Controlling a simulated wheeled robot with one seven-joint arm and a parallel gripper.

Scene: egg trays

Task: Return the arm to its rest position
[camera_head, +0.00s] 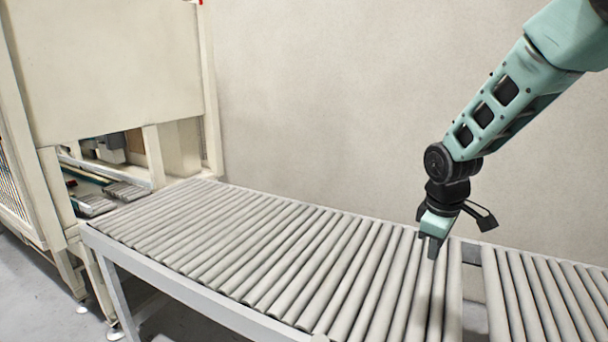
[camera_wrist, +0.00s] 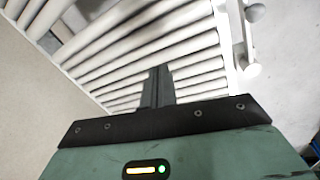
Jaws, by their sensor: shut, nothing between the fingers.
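My arm comes in from the upper right in the head view, its green links angled down to the left. My gripper (camera_head: 432,248) points down over the right part of the roller conveyor (camera_head: 262,240). Its fingers are together and empty. In the wrist view the closed fingers of my gripper (camera_wrist: 157,88) show at the middle, with the conveyor rollers (camera_wrist: 195,58) behind them. I cannot tell the exact height of the fingertips above the rollers. No egg tray is clearly visible on the conveyor.
A beige machine (camera_head: 105,70) stands at the left, with an opening at the conveyor's far end. A second roller section (camera_head: 545,295) is at the right, past a gap. A plain wall (camera_head: 320,100) runs behind. The visible rollers are bare.

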